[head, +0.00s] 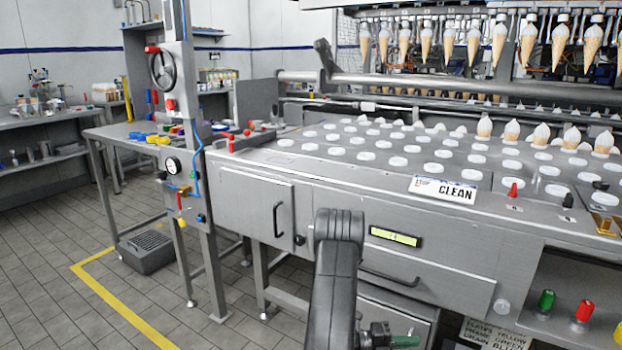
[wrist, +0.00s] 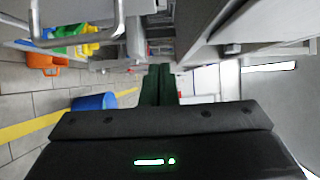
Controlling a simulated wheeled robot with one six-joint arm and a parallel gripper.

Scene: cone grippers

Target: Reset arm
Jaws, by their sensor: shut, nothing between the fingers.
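My gripper (wrist: 157,85) shows in the wrist view as two dark green fingers side by side, closed together with nothing between them. The fingers point away over the floor, beside grey metal machine parts.
The machine top holds rows of white discs (head: 404,161) and several cones (head: 484,129); more cones (head: 426,44) hang above. A drawer handle (head: 390,278) is near my arm. The wrist view shows an orange container (wrist: 43,62) and a blue cylinder (wrist: 94,102). Floor at left is open.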

